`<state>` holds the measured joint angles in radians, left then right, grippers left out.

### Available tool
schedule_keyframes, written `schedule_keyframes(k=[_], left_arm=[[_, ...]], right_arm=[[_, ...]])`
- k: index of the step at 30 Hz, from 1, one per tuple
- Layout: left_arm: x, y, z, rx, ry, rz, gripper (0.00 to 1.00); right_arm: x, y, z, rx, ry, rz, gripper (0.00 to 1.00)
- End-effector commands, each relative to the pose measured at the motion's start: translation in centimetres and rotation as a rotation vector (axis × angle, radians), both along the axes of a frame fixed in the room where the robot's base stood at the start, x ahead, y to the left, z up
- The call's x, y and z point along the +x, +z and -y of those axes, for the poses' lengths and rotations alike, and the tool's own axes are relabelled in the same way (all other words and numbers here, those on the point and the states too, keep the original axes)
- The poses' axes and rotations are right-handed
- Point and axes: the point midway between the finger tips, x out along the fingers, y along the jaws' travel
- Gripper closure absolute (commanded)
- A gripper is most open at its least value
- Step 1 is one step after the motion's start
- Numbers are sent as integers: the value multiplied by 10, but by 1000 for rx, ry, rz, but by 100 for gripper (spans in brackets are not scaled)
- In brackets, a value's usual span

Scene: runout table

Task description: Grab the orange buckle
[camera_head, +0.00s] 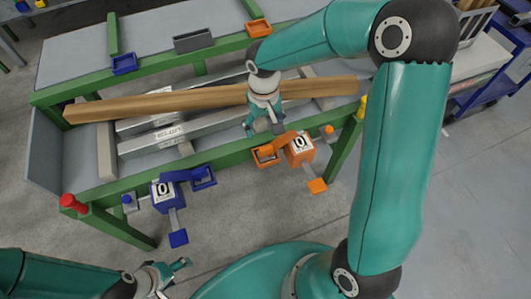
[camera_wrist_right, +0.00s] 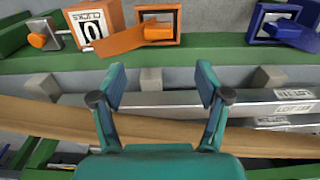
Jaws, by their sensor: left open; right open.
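The orange buckle (camera_head: 300,148) is on the near green rail, right of centre. In the right wrist view the orange buckle (camera_wrist_right: 93,27) is at the top left, beyond the fingertips. My right gripper (camera_head: 263,129) is open and empty, just behind the strap and frame; its fingers (camera_wrist_right: 162,80) show spread in the wrist view. I cannot tell its exact height. My left gripper (camera_head: 176,278) is open and empty at the bottom left, away from the table.
A wooden beam (camera_head: 170,104) lies across metal bars (camera_head: 215,123) on the table. A blue buckle (camera_head: 164,191) is on the near rail, left. Small blue (camera_head: 125,64) and orange (camera_head: 258,28) frames sit on the far rail. A red knob (camera_head: 69,201) tops the left corner.

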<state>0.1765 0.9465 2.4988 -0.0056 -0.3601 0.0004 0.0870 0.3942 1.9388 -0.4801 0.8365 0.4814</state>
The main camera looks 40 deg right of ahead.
Motion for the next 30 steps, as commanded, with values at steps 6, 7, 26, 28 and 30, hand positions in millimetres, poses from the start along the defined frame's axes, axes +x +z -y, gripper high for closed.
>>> schedule_keyframes(k=[6, 7, 26, 28, 30], left_arm=[[0, -4, 0, 0, 0, 0, 29], [0, -4, 0, 0, 0, 0, 29], [0, -6, 0, 0, 0, 0, 29], [0, -6, 0, 0, 0, 0, 29], [0, -6, 0, 0, 0, 0, 29]], right_arm=[[-1, -44, 0, 0, 1, -4, 25], [-1, -48, 0, 0, 1, -4, 25], [-7, -109, 0, 2, 1, -3, 25], [-7, -111, 0, 2, 2, -1, 25], [-6, -111, 0, 2, 3, 0, 25]])
